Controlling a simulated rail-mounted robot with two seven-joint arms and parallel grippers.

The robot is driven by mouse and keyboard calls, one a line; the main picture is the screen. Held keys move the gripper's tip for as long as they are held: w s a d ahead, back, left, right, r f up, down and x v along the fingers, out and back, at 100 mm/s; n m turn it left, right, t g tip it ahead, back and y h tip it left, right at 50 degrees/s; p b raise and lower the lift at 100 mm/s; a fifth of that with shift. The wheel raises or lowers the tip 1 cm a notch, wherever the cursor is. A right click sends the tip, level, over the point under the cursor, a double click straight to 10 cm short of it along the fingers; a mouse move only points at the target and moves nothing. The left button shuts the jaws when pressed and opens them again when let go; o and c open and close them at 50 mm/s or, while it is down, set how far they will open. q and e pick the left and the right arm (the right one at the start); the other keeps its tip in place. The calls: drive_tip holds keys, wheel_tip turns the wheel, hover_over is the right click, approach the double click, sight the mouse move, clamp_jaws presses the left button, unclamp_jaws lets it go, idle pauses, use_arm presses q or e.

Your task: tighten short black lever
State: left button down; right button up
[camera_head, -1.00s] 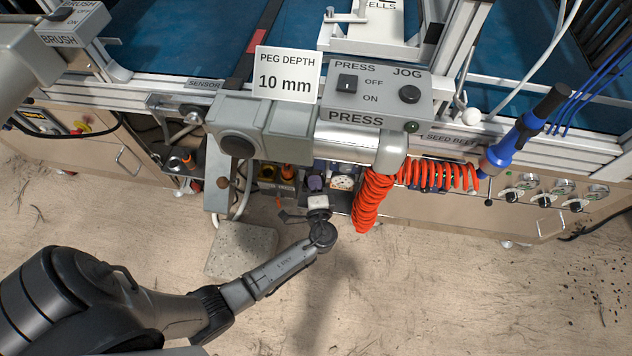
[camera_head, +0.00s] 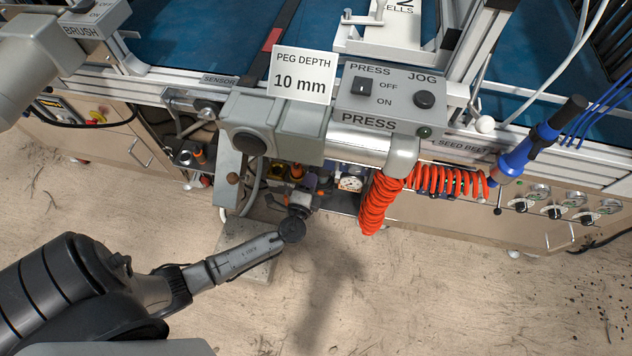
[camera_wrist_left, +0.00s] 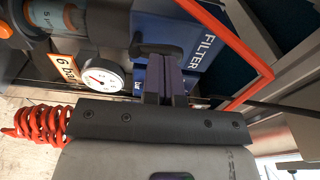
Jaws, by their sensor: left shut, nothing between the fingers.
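In the left wrist view a short black lever (camera_wrist_left: 150,48) sits in front of the blue filter body, just beyond my fingertips. My left gripper (camera_wrist_left: 166,76) is shut and empty, with its dark fingers together. Its tips look close to or against the lever; I cannot tell whether they touch. In the head view my left gripper (camera_head: 303,190) reaches under the press, among the small fittings there. The lever is too small to make out in that view. My right gripper does not show.
A pressure gauge (camera_wrist_left: 101,78) and an orange "6 bar" label (camera_wrist_left: 67,68) are left of the fingers. A blue FILTER block (camera_wrist_left: 200,35) and an orange-red tube (camera_wrist_left: 228,38) are right. A red coiled hose (camera_head: 376,206) hangs beside the press housing (camera_head: 285,128). The floor in front is clear.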

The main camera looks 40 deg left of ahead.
use_arm(q)
drive_tip(key=shift+s+a, duration=0.15)
drive_tip(key=shift+a, duration=0.55)
